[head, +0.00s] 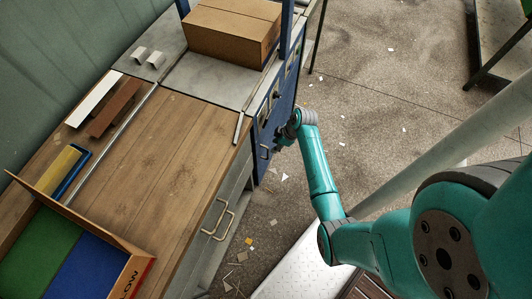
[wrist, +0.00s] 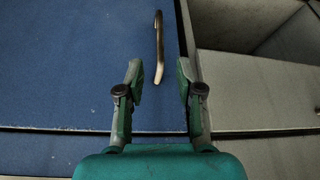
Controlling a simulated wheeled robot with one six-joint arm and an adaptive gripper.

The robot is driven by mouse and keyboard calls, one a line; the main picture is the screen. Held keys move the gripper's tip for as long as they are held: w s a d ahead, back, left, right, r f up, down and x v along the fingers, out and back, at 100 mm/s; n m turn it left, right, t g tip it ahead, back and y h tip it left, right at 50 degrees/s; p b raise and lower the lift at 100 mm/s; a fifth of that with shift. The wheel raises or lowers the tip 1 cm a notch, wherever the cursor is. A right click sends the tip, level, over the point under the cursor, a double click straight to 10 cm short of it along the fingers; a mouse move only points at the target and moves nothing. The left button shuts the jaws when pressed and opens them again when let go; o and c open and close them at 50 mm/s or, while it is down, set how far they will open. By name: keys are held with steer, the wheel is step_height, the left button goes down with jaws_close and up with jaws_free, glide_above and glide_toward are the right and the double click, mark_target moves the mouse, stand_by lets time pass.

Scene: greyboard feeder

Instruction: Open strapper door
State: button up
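The strapper (head: 228,78) is a grey-topped machine with blue side panels at the top middle of the head view. Its blue door (wrist: 70,70) fills the left of the wrist view and looks closed. A brass-coloured bar handle (wrist: 159,45) stands on the door near its right edge. My gripper (wrist: 159,72) is open and empty, its two fingers on either side of the handle's lower end in the picture. Whether the fingers reach around the handle in depth, I cannot tell. In the head view my gripper (head: 284,134) is beside the blue side, its fingers mostly hidden.
A cardboard box (head: 233,30) sits on the strapper. A wooden workbench (head: 165,165) adjoins it, with drawer handles (head: 218,222) on its front and an open carton (head: 140,268) on top. A pale pole (head: 420,160) crosses the right side.

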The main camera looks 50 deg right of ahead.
steer(key=x, duration=0.9)
steer(key=shift+f, duration=0.2)
jaws_close()
